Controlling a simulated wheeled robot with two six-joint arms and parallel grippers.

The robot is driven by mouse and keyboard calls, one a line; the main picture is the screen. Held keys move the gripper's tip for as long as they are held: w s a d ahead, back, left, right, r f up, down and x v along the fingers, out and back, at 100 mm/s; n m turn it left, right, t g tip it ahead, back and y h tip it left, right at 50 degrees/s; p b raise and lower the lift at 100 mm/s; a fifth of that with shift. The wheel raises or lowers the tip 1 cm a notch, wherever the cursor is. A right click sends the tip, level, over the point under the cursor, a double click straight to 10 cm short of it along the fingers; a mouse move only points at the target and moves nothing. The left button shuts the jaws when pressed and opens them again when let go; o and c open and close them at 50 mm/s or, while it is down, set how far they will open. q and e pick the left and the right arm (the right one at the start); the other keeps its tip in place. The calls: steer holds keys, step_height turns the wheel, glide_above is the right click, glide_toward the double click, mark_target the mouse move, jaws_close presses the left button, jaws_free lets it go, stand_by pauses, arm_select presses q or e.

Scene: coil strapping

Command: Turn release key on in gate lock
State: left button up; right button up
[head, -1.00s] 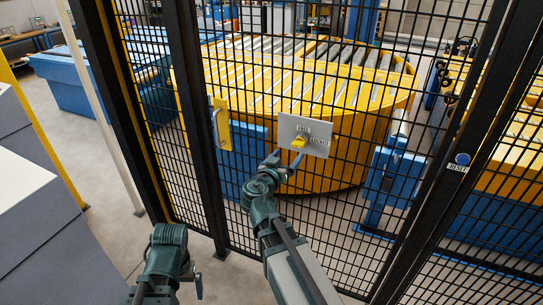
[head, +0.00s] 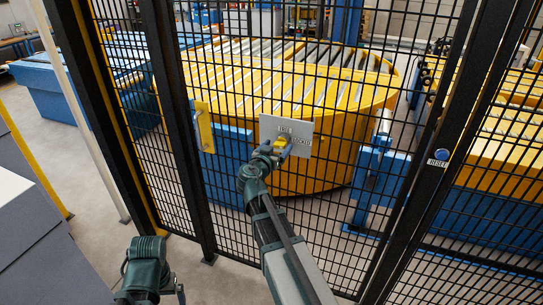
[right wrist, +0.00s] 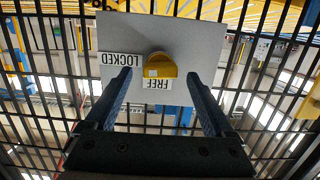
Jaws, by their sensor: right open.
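The gate lock is a grey plate (head: 301,130) on the mesh gate, with labels reading FREE and LOCKED. The yellow release key (head: 281,144) sits on it; in the right wrist view the key (right wrist: 161,63) stands near both upside-down labels, its exact turn hard to tell. My right gripper (head: 272,150) is at the plate in the head view. In the right wrist view its blue fingers (right wrist: 160,78) are apart, one on each side of the key, with visible gaps. My left gripper (head: 172,288) is low at the left, its jaws unclear.
Black mesh panels and posts (head: 182,130) surround the lock. A yellow handle (head: 204,126) is left of the plate, and a blue RESET button (head: 441,154) is on the right post. A yellow roller turntable (head: 330,150) stands behind the mesh.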

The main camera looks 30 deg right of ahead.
mark_target(279, 146)
steer(key=shift+x, duration=2.15)
steer(key=shift+c, duration=0.3)
jaws_close()
steer(key=shift+s+m+t+b, duration=0.1)
steer(key=shift+m+t+b, duration=0.2)
steer(key=shift+m, duration=0.9)
steer(key=shift+m+y, duration=0.3)
steer(key=shift+m, duration=0.7)
steer(key=shift+m+t, duration=0.4)
steer(key=shift+m, duration=0.1)
steer(key=shift+a, duration=0.1)
